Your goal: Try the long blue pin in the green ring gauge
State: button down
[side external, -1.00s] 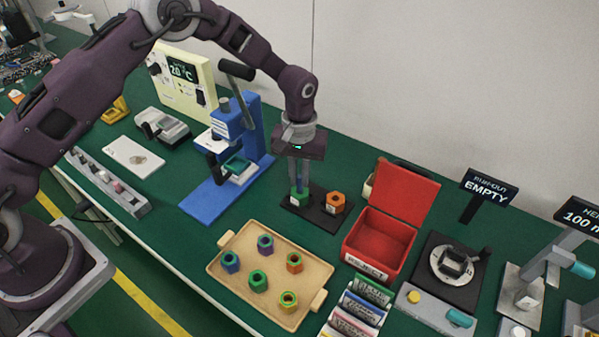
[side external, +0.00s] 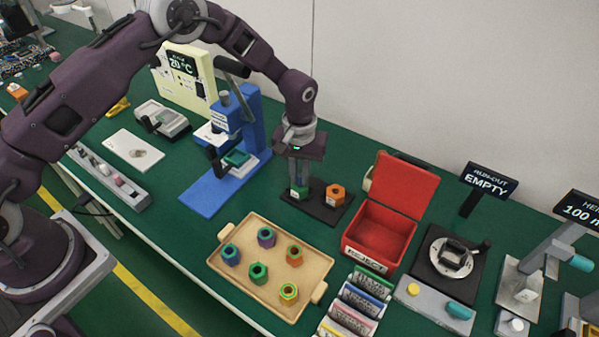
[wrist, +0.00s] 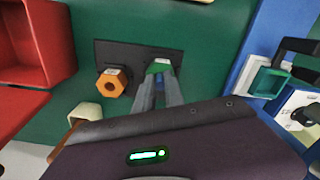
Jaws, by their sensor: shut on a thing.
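The green ring gauge (side external: 299,192) stands on a small black plate (side external: 322,211), left of an orange hex gauge (side external: 336,193). The green gauge also shows in the wrist view (wrist: 158,66), at the fingertips. My gripper (side external: 299,182) points straight down directly above the green gauge, its fingers close together. In the wrist view my gripper (wrist: 160,78) reaches to the gauge's near edge. I take the thing between the fingers to be the long blue pin; the fingers hide nearly all of it. I cannot tell how far it sits in the gauge's bore.
A tan tray (side external: 230,272) holds several coloured hex pieces in front. The open red reject box (side external: 380,235) stands right of the plate, and the blue press (side external: 250,125) left. A labelled rack (side external: 360,300) is near the front edge.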

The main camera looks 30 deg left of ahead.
jog(key=shift+f, duration=0.2)
jog(key=shift+s+f, duration=0.15)
jog(key=shift+f, duration=0.25)
jog(key=shift+r, duration=1.85)
jog(key=shift+a, duration=0.1)
